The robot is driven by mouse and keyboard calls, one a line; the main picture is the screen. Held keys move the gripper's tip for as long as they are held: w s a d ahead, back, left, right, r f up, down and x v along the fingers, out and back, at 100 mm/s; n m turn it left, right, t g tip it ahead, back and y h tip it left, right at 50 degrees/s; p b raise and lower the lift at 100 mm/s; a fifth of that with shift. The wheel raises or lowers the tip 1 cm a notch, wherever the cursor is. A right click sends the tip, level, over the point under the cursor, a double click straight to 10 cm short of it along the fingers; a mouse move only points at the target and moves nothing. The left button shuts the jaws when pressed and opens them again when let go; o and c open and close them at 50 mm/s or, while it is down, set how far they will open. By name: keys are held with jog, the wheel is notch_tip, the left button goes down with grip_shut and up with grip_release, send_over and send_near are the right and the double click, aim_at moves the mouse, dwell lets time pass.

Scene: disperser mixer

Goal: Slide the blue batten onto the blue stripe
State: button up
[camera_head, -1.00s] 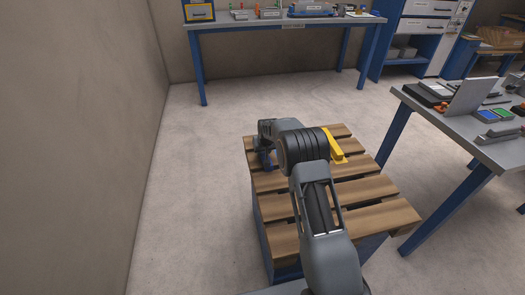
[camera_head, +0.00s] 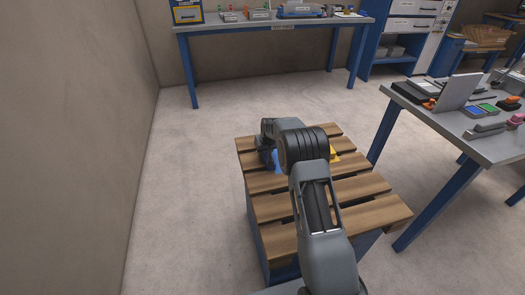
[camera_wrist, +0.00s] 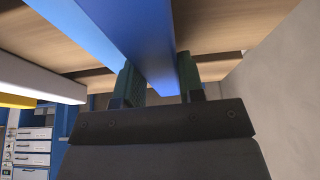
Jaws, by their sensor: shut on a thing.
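My gripper (camera_wrist: 160,78) is shut on the blue batten (camera_wrist: 148,38), with one finger on each side of it in the wrist view. The batten runs from the fingers up past the top edge of that view. A lighter blue band, seemingly the blue stripe (camera_wrist: 82,28), runs close along its left side. In the head view, my gripper (camera_head: 266,158) is low over the far left part of the slatted wooden top. A light blue patch shows just right of it (camera_head: 279,158). My arm hides much of the batten, and the exact gap to the stripe cannot be told.
The slatted wooden top (camera_head: 345,190) has bare slats toward the front right. A yellow piece (camera_head: 334,154) lies partly behind my arm. A grey worktable (camera_head: 490,145) with tools stands at the right, a bench (camera_head: 230,27) at the back, and a wall at the left.

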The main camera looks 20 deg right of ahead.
aim_at(274, 154)
jog(key=shift+s+d, duration=0.1)
jog(key=shift+d, duration=2)
jog(key=o, duration=1.1)
